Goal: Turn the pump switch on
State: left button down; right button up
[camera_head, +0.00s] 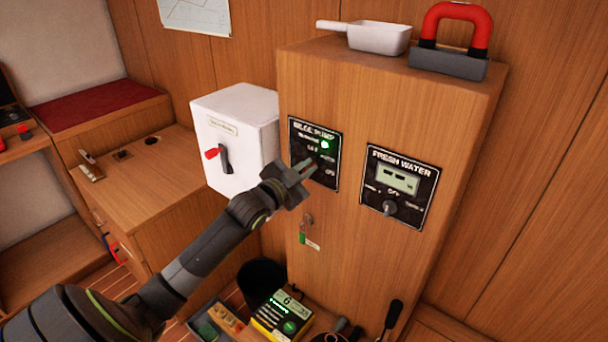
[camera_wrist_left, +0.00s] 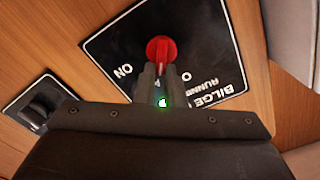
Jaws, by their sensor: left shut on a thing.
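The black bilge pump panel (camera_head: 300,128) is on the front of the wooden cabinet, and a green light (camera_head: 325,145) on it is lit. In the left wrist view the panel (camera_wrist_left: 204,38) appears upside down, with its red switch knob (camera_wrist_left: 161,47) near the word ON. My left gripper (camera_head: 308,169) reaches the panel from the left and covers the switch in the head view. In the wrist view its fingers (camera_wrist_left: 157,82) are shut on the base of the red knob. The green light also shows there, partly behind the fingers. My right gripper is out of view.
The fresh water panel (camera_head: 402,183) is right of the bilge panel. A white box (camera_head: 235,125) with a red-tipped lever stands to the left. A key with a green tag (camera_head: 308,225) hangs below. A scoop (camera_head: 378,38) and a red-handled block (camera_head: 450,62) are on top.

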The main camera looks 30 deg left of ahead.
pick_arm(q)
jog(key=shift+d+f+m+b, duration=0.2)
jog(key=shift+m+b, duration=0.85)
jog(key=shift+m, duration=0.7)
jog(key=shift+d+f+m+b, duration=0.1)
jog(key=shift+f+m+b, duration=0.25)
jog(key=shift+m+b, duration=1.05)
jog(key=shift+d+f+m+b, duration=0.2)
jog(key=shift+m+b, duration=0.45)
jog(key=shift+m, duration=1.5)
jog(key=shift+a, duration=0.1)
jog(key=c, duration=1.5)
grip_release()
